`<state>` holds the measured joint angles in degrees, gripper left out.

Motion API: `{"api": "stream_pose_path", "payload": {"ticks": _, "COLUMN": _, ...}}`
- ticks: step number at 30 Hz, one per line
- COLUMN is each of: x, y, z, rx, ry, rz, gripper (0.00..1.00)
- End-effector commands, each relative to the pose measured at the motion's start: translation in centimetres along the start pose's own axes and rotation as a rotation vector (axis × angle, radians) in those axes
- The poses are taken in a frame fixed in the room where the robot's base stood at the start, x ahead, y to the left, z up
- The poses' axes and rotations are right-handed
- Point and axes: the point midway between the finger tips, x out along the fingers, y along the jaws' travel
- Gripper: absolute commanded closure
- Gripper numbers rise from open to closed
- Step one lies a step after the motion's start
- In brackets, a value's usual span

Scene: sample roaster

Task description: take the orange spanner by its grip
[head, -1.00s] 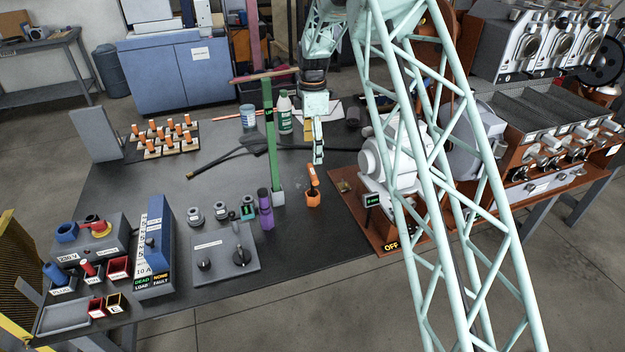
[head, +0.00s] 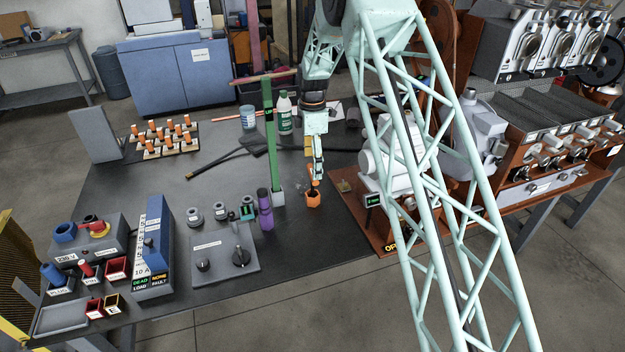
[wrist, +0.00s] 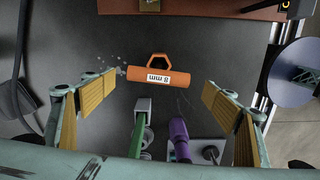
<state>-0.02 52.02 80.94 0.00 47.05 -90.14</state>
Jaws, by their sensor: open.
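The orange spanner's grip (wrist: 160,77) shows in the wrist view as a thick orange bar with a white "8 mm" label. An angular orange loop shows just behind the bar. My gripper (head: 317,176) is just above that base, pointing down. In the wrist view my gripper (wrist: 162,83) is open, with its yellow-padded fingers apart to the left and right of the bar. I see no contact with it.
A green post (head: 270,140) and a purple bottle-shaped thing (head: 265,208) stand close left of the spanner. A brown-based machine (head: 375,225) stands to the right. A white-and-green bottle (head: 285,112) is behind. Bare bench lies in front of the spanner.

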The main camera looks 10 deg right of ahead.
Motion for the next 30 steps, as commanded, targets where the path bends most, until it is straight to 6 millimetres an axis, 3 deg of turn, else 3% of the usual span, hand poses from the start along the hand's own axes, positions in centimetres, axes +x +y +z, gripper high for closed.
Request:
{"api": "stream_pose_path", "payload": {"ticks": 7, "x": 1.0, "y": 0.1, "z": 0.0, "rx": 0.000, "ry": 0.000, "rz": -0.001, "gripper": 0.20}}
{"api": "stream_pose_path", "payload": {"ticks": 18, "x": 4.7, "y": 0.2, "z": 0.1, "rx": 0.000, "ry": 0.000, "rz": -0.001, "gripper": 0.20}}
{"api": "stream_pose_path", "payload": {"ticks": 30, "x": 5.2, "y": 0.3, "z": 0.0, "rx": 0.000, "ry": 0.000, "rz": 0.000, "gripper": 0.20}}
